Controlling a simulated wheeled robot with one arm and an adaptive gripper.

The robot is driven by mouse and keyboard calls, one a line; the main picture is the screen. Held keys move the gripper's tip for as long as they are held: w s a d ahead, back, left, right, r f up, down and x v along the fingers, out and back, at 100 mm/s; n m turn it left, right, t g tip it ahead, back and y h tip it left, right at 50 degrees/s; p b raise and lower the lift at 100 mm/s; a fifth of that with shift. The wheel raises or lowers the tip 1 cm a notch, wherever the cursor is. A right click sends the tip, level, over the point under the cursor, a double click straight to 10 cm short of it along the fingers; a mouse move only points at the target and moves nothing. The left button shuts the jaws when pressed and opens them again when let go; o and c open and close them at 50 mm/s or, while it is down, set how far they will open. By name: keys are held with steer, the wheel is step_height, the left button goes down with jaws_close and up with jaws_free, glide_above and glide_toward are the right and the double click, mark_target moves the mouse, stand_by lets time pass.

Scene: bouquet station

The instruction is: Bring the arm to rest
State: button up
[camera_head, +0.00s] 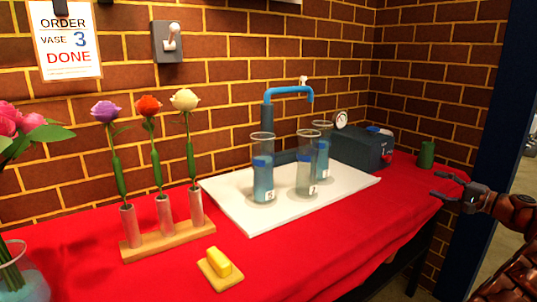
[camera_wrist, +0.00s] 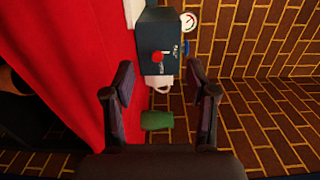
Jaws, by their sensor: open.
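My gripper (camera_head: 447,188) is at the right end of the table in the head view, in front of the brick wall and apart from everything. Its jaws are open and empty. In the wrist view, my gripper (camera_wrist: 164,90) shows its two dark fingers spread apart. Beyond them are a small green object (camera_wrist: 157,120) and a dark box-shaped machine (camera_wrist: 152,35). The green object (camera_head: 426,155) stands at the table's far right corner in the head view, close to the fingers in the picture but not held.
A red-covered table (camera_head: 300,262) holds a white board (camera_head: 345,188) with glass cylinders (camera_head: 263,178) below a blue tap (camera_head: 288,90). A wooden rack (camera_head: 178,238) holds three flowers. A yellow block (camera_head: 219,262) lies in front. A sign (camera_head: 66,40) reads "ORDER VASE 3 DONE".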

steer(key=a+r+n+g+y+p, duration=0.15)
steer(key=a+r+g+p, duration=0.35)
steer(key=a, duration=0.6)
steer(key=a+r+n+y+p, duration=0.1)
steer(key=a+r+y+p, duration=0.15)
steer(key=a+r, duration=0.65)
steer(key=s+a+r+n+g+h+p, duration=0.15)
steer(key=s+a+g+p, duration=0.35)
steer(key=a, duration=0.7)
steer(key=s+a+r+n+g+h+p, duration=0.1)
steer(key=s+a+r+n+g+p, duration=0.15)
steer(key=s+a, duration=0.65)
steer(key=s+a+n+g+h+p, duration=0.2)
steer(key=s+a+p, duration=0.2)
steer(key=s, duration=0.5)
steer(key=s+a+n+g+h+p, duration=0.1)
steer(key=s+a+h+p, duration=0.3)
steer(key=s, duration=0.5)
steer(key=s+d+n+h+p, duration=0.1)
steer(key=s+d+p, duration=0.3)
steer(key=s, duration=0.5)
steer(key=s+d+n+g+h+p, duration=0.1)
steer(key=s+d+h+p, duration=0.3)
steer(key=s, duration=0.5)
steer(key=shift+s+d, duration=0.2)
steer(key=shift+d, duration=0.75)
